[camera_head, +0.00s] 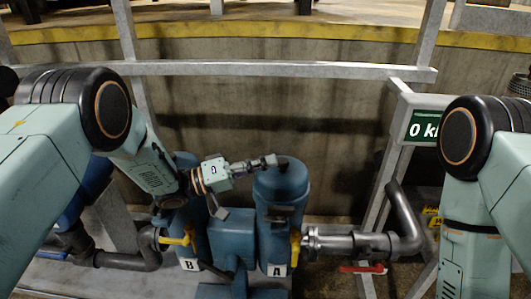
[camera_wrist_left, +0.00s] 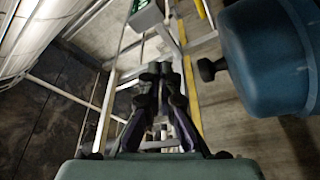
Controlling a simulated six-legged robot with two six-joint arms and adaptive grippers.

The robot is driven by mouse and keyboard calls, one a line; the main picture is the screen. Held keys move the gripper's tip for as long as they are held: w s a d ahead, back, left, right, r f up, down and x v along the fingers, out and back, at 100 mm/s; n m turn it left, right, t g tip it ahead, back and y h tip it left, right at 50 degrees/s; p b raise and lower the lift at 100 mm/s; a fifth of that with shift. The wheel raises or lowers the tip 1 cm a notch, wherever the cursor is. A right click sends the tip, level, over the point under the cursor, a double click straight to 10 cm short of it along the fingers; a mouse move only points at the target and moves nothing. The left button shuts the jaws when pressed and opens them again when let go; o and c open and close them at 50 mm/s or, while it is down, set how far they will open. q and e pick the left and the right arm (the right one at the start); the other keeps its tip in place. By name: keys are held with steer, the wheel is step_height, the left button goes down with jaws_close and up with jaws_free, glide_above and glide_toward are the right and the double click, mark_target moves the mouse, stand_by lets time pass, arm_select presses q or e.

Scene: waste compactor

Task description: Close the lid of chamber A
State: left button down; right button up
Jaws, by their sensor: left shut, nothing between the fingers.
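Chamber A (camera_head: 275,225) is the blue cylinder marked "A" in the middle of the head view. Its blue rounded lid (camera_head: 283,184) shows at the top; I cannot tell whether it sits fully down. In the left wrist view a blue rounded body (camera_wrist_left: 270,55), likely this lid, fills the upper right, with a black knob (camera_wrist_left: 210,68) on its side. My left gripper (camera_head: 269,161) is at the lid's upper left edge in the head view. In the wrist view its fingers (camera_wrist_left: 161,78) are shut and empty, left of the knob with a gap. My right gripper is out of view.
Chamber B (camera_head: 188,240) stands left of A, its top partly hidden by my left arm. Yellow handles (camera_head: 295,248) sit on the chambers. A grey pipe (camera_head: 360,243) with a red handle (camera_head: 362,269) runs right of A. A metal rail (camera_head: 270,69) crosses behind.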

arm_select(q)
steer(key=shift+s+f, duration=0.3)
steer(key=shift+f, duration=0.25)
steer(key=shift+s+f, duration=0.3)
steer(key=shift+f, duration=0.2)
steer(key=shift+w, duration=0.15)
steer(key=shift+d, duration=0.1)
